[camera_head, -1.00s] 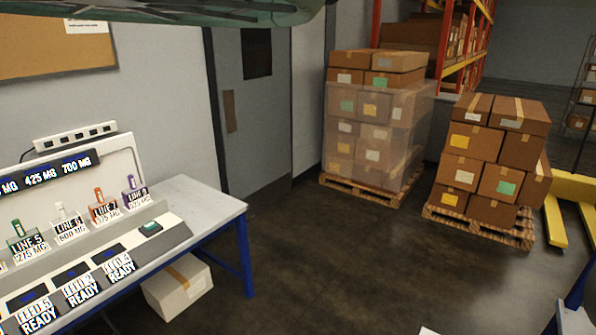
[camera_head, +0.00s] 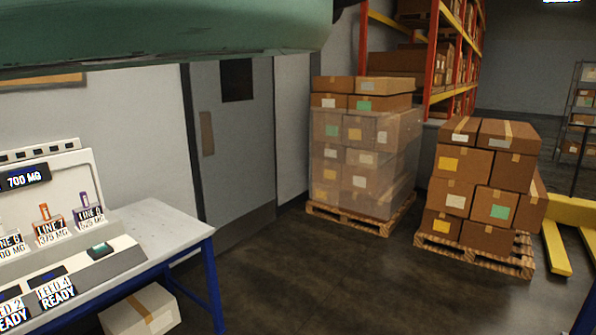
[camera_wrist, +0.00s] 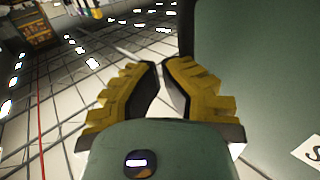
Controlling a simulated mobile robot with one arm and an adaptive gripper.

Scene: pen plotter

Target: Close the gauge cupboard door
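I cannot make out the gauge cupboard or its door in either view. My gripper (camera_wrist: 161,72) shows in the wrist view with two ridged yellow fingers and dark inner pads. The fingertips are close together with a narrow gap, and nothing shows between them. Pale tiled floor lies beyond them. A large plain green surface (camera_wrist: 262,75) fills the right of the wrist view, with a white label (camera_wrist: 310,150) partly cut off at its edge. I cannot tell whether it is part of my body. My gripper is not seen in the head view.
A workbench (camera_head: 165,225) with a labelled dispenser console (camera_head: 100,250) stands at left, with a white carton (camera_head: 125,315) below. A grey door (camera_head: 233,150) is in the back wall. Box-laden pallets (camera_head: 350,218) (camera_head: 470,252) stand right. The middle floor (camera_head: 310,280) is clear.

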